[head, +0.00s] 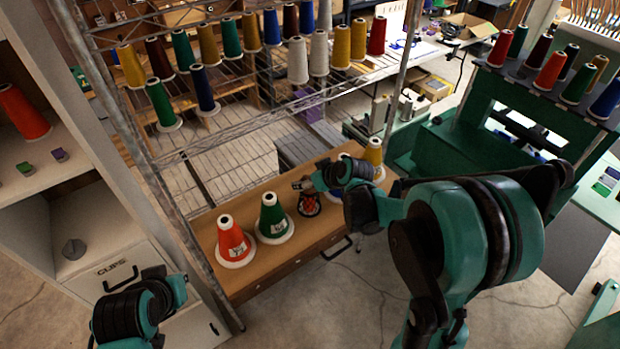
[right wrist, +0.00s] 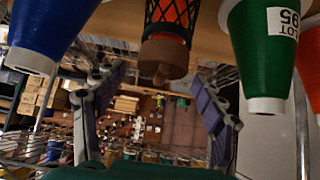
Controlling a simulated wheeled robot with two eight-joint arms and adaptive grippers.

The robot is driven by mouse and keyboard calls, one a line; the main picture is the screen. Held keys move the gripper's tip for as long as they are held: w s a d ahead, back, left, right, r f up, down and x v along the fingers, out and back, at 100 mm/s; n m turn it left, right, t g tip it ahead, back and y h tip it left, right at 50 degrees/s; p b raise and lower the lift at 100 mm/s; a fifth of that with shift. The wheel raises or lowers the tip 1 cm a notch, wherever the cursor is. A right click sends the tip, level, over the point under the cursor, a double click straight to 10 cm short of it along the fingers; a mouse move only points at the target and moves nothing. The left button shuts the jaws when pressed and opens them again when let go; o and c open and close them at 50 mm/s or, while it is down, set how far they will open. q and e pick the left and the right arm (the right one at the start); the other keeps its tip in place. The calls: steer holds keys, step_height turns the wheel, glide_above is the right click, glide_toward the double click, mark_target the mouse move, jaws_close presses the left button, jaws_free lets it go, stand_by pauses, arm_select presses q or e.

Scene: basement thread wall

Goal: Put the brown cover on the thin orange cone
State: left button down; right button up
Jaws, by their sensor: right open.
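The thin orange cone (head: 308,206) wears a black net and stands on the wooden cabinet. In the right wrist view the cone (right wrist: 173,12) hangs from the top of the picture, narrow end down. The brown cover (right wrist: 164,54) sits over that narrow end, with a small nub at its tip. My right gripper (head: 304,184) is at the cone's top. In its wrist view the gripper (right wrist: 160,100) is open, its two fingers apart on either side of the nub, with nothing between them in contact. My left arm shows at lower left, without its fingers.
A green cone (head: 273,220) and a wide orange cone (head: 233,243) stand left of the thin cone on the cabinet (head: 285,258). A blue cone (right wrist: 37,38) is close on its other side. A yellow cone (head: 374,152) stands farther right. A wire rack post (head: 195,235) rises at the cabinet's left.

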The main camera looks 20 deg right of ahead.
steer(key=shift+r, duration=0.1)
steer(key=v, duration=1.2)
steer(key=s+a+f+m+h+b, duration=0.1)
steer(key=s+f+m+b, duration=0.1)
steer(key=s+f+b, duration=0.7)
steer(key=s+a+f+m+g+h+b, duration=0.1)
steer(key=s+f+m+h+b, duration=0.1)
steer(key=s+f+b, duration=0.6)
step_height(320, 180, down, 5)
steer(key=b, duration=0.2)
steer(key=shift+s+a+b, duration=0.3)
steer(key=shift+s, duration=0.1)
steer(key=shift+r, duration=0.1)
